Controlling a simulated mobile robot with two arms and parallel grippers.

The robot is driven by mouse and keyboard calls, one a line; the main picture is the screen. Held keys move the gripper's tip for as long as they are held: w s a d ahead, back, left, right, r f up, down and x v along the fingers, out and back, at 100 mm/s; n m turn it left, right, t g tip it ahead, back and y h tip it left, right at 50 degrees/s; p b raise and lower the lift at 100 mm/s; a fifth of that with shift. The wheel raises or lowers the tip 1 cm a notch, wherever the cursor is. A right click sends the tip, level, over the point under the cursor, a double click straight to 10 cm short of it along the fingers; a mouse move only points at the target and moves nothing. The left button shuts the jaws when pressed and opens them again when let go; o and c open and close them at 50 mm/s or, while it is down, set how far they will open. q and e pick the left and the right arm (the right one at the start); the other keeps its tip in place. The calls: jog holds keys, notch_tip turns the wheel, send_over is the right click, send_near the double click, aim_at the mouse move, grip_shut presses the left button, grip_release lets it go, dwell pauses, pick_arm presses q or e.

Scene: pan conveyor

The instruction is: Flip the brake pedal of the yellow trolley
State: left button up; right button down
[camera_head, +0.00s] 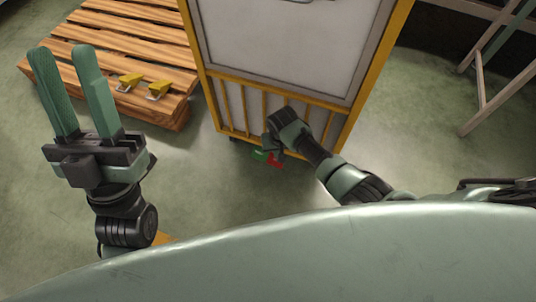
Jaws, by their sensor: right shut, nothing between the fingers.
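The yellow trolley (342,131) stands ahead, with a yellow frame and grey panels. Its brake pedal, with a green part (260,155) and a red part (276,160), sits low at the trolley's near bottom edge. My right gripper (268,146) is right at the pedal, just above it; its fingers are mostly hidden, and I cannot tell whether they touch it. It is shut with nothing held. My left gripper (66,92) is open and empty, raised at the left, well apart from the trolley.
A wooden pallet (130,45) lies on the floor at the upper left, with two small yellow pieces (158,89) on it. A wooden-legged stand (481,90) is at the upper right. The green floor between pallet and stand is clear in front of the trolley.

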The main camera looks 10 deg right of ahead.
jog(key=shift+r+p, duration=0.95)
jog(key=shift+p, duration=0.1)
pick_arm(q)
jog(key=w+d+f+g+y+p, duration=0.1)
jog(key=w+f+g+y, duration=0.2)
jog(key=w+f+g, duration=0.6)
jog(key=shift+w+f+p, duration=0.3)
jog(key=shift+w+f, duration=0.15)
jog(key=shift+f, duration=0.85)
pick_arm(e)
jog(key=shift+r, duration=0.7)
